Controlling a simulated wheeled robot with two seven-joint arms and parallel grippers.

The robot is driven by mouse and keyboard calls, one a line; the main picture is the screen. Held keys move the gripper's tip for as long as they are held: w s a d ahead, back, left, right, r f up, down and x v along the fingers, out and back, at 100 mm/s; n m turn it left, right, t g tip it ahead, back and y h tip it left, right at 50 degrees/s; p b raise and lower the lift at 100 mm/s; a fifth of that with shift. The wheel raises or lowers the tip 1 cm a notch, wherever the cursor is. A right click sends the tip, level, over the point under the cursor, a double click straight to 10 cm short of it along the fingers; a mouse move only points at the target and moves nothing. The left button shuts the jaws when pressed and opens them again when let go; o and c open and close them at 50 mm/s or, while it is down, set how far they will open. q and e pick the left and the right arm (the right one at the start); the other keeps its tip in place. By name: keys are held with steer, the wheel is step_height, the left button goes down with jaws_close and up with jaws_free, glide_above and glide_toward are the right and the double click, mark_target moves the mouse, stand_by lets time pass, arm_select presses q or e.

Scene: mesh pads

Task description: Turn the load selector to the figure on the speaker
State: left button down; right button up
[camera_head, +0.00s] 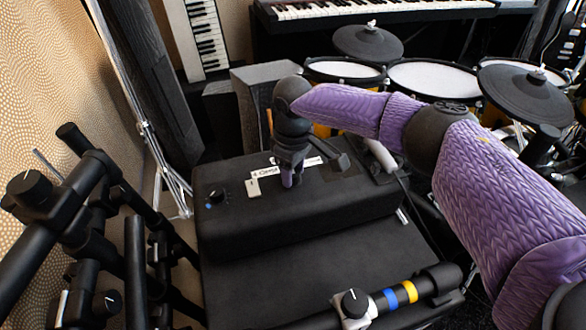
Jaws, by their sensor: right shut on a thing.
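A black amplifier box (330,215) lies across a wider black cabinet (320,275). A white label (267,173) on its top carries dark print that seems to begin with a 4; the rest is too small to read surely. My right gripper (290,181) comes down from above onto the top of the box, just right of this label. It is shut on what seems to be the load selector, which its fingers hide, so I cannot read its setting. My left gripper is not in view.
A black knob (215,195) and a small pale switch (253,188) sit left of my right gripper. Black rack bars (135,265) stand at left, and a bar with a clamp (353,303) crosses the front. Drums (433,78) and cymbals are behind right.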

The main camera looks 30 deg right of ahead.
jaws_close()
steer(key=n+p, duration=0.1)
steer(key=p, duration=0.2)
steer(key=shift+r, duration=0.35)
steer(key=shift+f+n+p, duration=0.15)
steer(key=shift+n+p, duration=0.5)
steer(key=shift+n, duration=0.25)
steer(key=shift+f+n, duration=0.2)
steer(key=shift+n, duration=0.7)
steer(key=n, duration=0.3)
steer(key=shift+n, duration=0.9)
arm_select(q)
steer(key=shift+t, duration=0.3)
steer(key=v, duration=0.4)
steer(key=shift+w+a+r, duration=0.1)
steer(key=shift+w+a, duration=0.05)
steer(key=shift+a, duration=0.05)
arm_select(e)
steer(key=shift+n, duration=0.3)
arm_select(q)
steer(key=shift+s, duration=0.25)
